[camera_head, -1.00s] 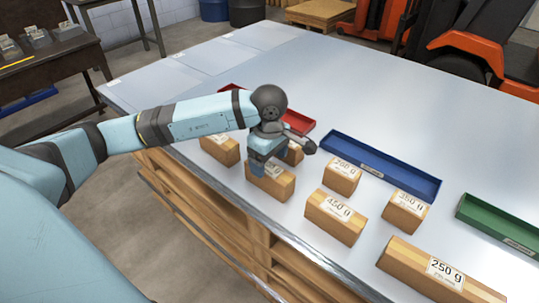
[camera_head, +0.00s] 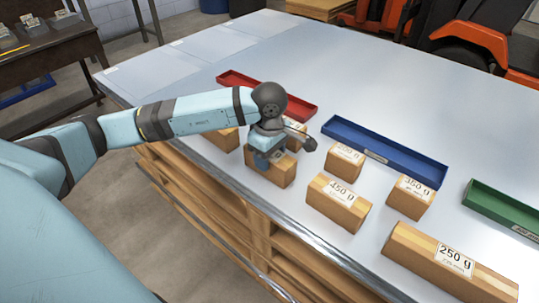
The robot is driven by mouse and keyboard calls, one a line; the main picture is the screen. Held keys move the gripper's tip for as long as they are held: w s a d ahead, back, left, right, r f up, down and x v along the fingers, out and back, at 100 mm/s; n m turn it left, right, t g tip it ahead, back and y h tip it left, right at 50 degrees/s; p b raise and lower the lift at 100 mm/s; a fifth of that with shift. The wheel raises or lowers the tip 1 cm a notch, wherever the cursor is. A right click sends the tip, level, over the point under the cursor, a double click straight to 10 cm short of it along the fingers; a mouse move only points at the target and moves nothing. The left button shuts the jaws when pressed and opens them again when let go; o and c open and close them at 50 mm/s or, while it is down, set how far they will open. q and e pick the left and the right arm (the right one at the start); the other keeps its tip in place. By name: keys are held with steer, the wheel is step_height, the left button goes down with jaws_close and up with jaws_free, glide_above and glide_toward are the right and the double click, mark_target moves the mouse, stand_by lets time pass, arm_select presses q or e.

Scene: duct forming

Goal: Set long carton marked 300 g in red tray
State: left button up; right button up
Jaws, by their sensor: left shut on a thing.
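My left gripper (camera_head: 265,157) points down and is shut on a wooden-looking carton (camera_head: 282,173) near the table's front edge. The gripper covers its top and label, so I cannot read its mark. I cannot tell whether it is clear of the table. The red tray (camera_head: 297,106) lies behind my left wrist, at the far side of the carton row, partly hidden by my arm. Its visible part looks empty. No label reading 300 g is legible. My right gripper is not in view.
Another carton (camera_head: 344,163) stands before the blue tray (camera_head: 385,153). Cartons partly hidden by my arm stand close by. A green tray (camera_head: 500,207) lies right. The table's far middle is clear.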

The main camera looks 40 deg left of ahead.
arm_select(q)
steer(key=shift+r, duration=0.3)
steer(key=shift+r+p, duration=2.45)
steer(key=shift+r, duration=1.8)
